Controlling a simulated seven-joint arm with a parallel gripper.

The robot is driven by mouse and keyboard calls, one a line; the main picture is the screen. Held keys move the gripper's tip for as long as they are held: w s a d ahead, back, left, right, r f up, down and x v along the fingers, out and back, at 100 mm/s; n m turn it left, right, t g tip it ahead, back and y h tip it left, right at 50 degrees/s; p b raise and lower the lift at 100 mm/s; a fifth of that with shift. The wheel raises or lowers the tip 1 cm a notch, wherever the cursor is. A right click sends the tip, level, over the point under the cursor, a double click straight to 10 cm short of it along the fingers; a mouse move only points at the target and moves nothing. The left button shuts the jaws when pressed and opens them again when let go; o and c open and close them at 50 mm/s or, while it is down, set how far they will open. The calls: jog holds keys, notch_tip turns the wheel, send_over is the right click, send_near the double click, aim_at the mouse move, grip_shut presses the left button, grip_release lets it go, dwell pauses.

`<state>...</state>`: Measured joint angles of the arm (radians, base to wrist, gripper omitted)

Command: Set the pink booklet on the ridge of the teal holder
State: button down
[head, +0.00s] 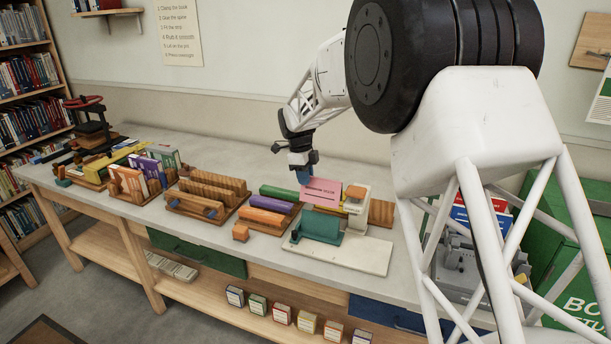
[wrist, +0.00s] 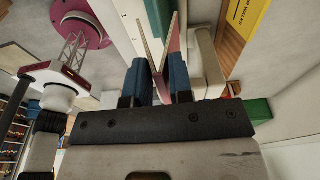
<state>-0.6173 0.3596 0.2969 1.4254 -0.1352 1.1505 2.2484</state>
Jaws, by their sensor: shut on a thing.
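The pink booklet (head: 322,193) hangs from my gripper (head: 302,174), which is shut on it. In the wrist view, the blue fingers (wrist: 159,82) are on either side of the booklet (wrist: 172,48), whose two covers spread apart in a narrow V away from the fingers. The teal holder (head: 319,228) stands on a pale board in the head view, just below and in front of the booklet. The booklet's lower edge appears close to the holder's top. I cannot tell whether they touch.
A cream block (head: 355,205) stands close to the right of the booklet. Purple and orange rolls (head: 268,207) lie to the left, with wooden racks (head: 206,197) farther left. The pale board (head: 370,255) has bare room right of the holder.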

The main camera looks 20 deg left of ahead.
aim_at(305, 196)
jog(key=shift+f, duration=2.15)
jog(key=shift+f, duration=0.7)
jog(key=shift+f, duration=1.05)
jog(key=shift+f, duration=2.3)
dwell(1.8)
